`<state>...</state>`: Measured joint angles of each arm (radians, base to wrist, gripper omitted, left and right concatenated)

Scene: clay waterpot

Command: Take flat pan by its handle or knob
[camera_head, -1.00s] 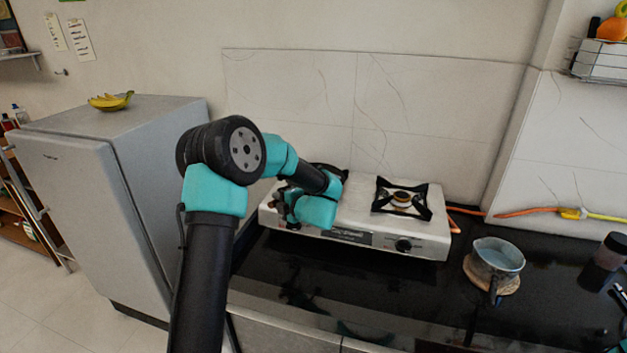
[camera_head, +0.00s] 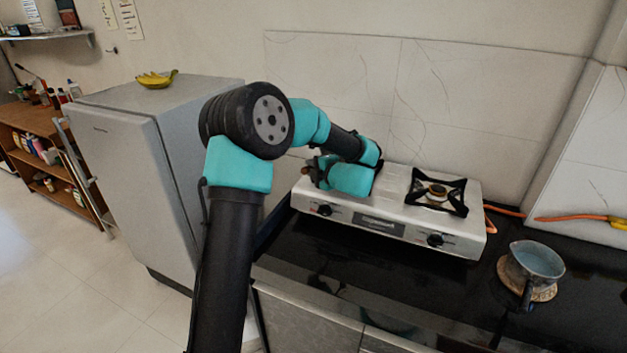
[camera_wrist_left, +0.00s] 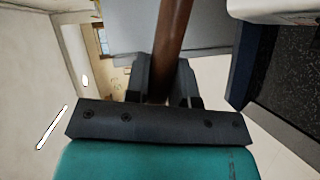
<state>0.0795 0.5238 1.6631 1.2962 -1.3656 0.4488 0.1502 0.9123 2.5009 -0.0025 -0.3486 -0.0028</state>
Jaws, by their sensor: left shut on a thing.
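My left gripper (camera_head: 318,173) is over the left part of the white stove (camera_head: 395,205). In the left wrist view its two dark fingers (camera_wrist_left: 168,85) are shut on a brown rod-like handle (camera_wrist_left: 174,35), which runs up and out of the picture. The body of the flat pan shows in neither view, so I cannot tell how it lies. My arm hides the left burner. My right gripper is not in view.
A small blue pot (camera_head: 538,260) with a dark handle stands on a round wooden board (camera_head: 546,291) right of the stove. The right burner (camera_head: 437,191) is bare. A grey fridge (camera_head: 130,170) with bananas (camera_head: 156,79) stands left. The black counter is clear in front.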

